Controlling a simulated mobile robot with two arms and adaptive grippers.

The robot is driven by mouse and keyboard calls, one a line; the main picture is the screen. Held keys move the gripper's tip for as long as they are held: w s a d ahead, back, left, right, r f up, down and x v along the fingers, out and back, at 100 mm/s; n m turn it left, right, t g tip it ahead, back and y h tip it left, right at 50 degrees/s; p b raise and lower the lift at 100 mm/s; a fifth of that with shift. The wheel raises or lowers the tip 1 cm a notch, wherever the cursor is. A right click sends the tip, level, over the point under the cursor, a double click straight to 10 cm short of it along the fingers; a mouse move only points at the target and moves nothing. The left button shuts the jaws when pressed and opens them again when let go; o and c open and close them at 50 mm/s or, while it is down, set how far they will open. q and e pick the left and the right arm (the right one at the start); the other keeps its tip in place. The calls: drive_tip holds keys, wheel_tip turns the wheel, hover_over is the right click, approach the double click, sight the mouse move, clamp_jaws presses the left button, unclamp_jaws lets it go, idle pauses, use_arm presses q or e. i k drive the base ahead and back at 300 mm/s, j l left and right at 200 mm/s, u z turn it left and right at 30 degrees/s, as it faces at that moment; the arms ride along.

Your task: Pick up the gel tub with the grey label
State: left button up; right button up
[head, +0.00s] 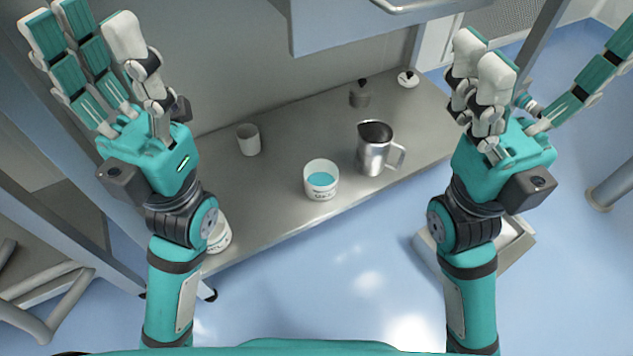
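A white tub (321,181) with teal gel inside and dark print on its label stands upright and open near the front edge of the steel table. A second white tub (219,238) with printed lettering stands at the table's front left, partly hidden behind my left wrist. I cannot tell for sure which label is grey. My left gripper (92,26) is raised at the upper left, fingers spread, open and empty, apart from both tubs. My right gripper (557,45) is raised at the upper right, open and empty, away from the tubs.
On the steel table (275,212), a metal jug (373,155) stands just right of the middle tub. A small cup (248,140) stands behind left. A grey weight-like object (359,94) and a white lidded one (408,79) sit at the back. A cabinet (360,25) overhangs the table.

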sight(320, 175)
drive_tip(key=l+u, duration=0.25)
drive_tip(key=l, duration=0.95)
drive_tip(key=k+l+u, duration=0.1)
drive_tip(key=l+u, duration=0.15)
drive_tip(key=l, duration=0.95)
